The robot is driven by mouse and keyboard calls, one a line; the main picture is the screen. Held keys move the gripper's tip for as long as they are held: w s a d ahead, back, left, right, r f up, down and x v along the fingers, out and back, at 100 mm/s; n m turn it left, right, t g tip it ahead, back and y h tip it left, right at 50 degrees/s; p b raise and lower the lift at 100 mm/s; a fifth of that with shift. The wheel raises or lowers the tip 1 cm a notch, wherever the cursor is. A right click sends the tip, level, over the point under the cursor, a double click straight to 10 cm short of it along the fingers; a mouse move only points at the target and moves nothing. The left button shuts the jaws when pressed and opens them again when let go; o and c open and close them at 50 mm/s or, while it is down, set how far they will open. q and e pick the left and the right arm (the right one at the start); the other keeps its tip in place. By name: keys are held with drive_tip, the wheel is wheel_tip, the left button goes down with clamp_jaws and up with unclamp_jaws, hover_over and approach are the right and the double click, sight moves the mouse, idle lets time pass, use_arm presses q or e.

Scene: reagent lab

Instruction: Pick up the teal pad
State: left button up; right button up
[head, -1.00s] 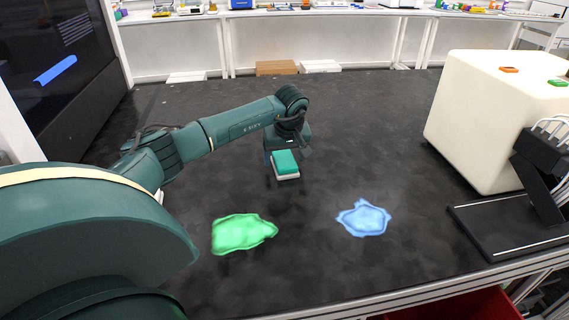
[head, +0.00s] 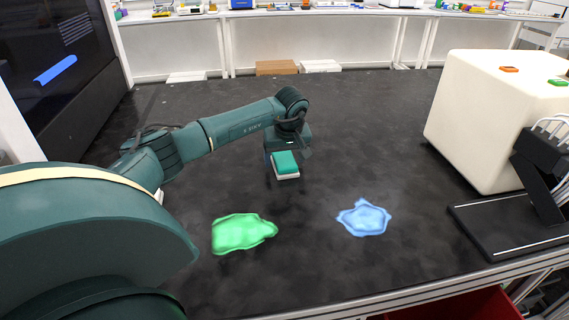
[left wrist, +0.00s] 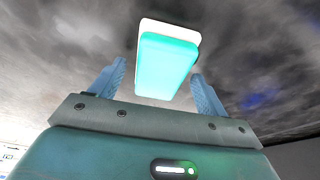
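The teal pad (head: 285,160) has a white layer under its teal top. In the head view it shows at the black worktop, under the end of my left arm. My left gripper (head: 285,170) points down over it, with one finger on each side. In the left wrist view the pad (left wrist: 167,65) shows beyond and between the two spread fingers of the left gripper (left wrist: 158,80). Gaps show between the pad and both fingers, so the gripper is open and empty. My right gripper is not in view.
A green irregular patch (head: 242,232) and a blue one (head: 364,218) lie flat on the worktop (head: 380,120) nearer to me. A large white box (head: 480,125) and a black rack (head: 540,180) stand at the right. The worktop around the pad is clear.

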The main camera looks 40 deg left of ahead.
sight(285, 159)
use_arm(q)
drive_tip(key=c, duration=0.9)
drive_tip(key=shift+r, duration=0.1)
wheel_tip(285, 159, up, 10)
drive_tip(key=shift+r, duration=0.15)
